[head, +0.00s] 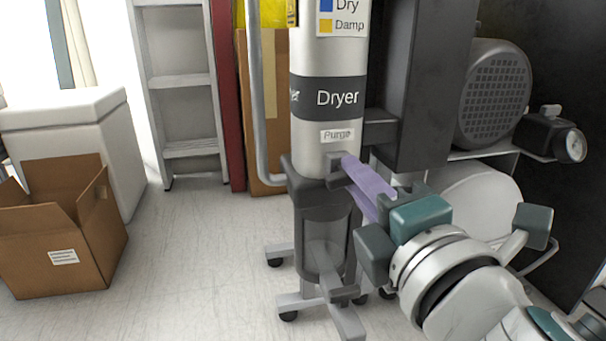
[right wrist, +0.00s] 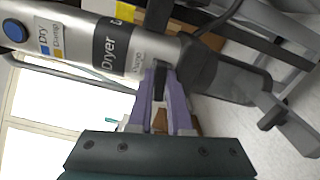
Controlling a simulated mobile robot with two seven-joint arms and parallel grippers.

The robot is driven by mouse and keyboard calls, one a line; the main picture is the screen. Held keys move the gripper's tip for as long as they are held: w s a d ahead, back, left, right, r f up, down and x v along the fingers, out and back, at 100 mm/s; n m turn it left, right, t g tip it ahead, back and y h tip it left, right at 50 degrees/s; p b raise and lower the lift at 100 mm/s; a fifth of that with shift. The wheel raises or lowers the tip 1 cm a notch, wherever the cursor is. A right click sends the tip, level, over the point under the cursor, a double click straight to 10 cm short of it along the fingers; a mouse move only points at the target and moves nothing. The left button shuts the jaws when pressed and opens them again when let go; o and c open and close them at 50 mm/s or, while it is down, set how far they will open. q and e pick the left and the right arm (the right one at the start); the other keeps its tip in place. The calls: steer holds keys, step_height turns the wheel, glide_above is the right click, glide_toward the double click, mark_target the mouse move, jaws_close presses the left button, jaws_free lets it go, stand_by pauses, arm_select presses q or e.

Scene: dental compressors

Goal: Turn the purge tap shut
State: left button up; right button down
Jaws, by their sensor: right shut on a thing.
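The purge tap (head: 335,172) is a small dark grey fitting low on the silver dryer cylinder (head: 325,110), just under the "Purge" label (head: 337,135). My right gripper (head: 352,172) reaches in from the right with its purple fingers at the tap. In the right wrist view the fingers stand on either side of the dark tap handle (right wrist: 160,82), and the gripper is shut on it. The fingers partly hide the handle, so its exact angle is hard to tell. My left gripper is in neither view.
A clear bowl (head: 325,240) hangs below the dryer, above a wheeled stand (head: 335,315). A dark upright (head: 425,80), a motor (head: 495,95) and a gauge (head: 570,146) stand to the right. An open cardboard box (head: 60,235) sits left; the floor between is clear.

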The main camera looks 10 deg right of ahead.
steer(key=shift+m, duration=1.1)
steer(key=c, duration=0.8)
jaws_free()
steer(key=shift+c, duration=0.2)
steer(key=s, duration=1)
steer(key=shift+d+b, duration=0.2)
steer(key=shift+b, duration=0.2)
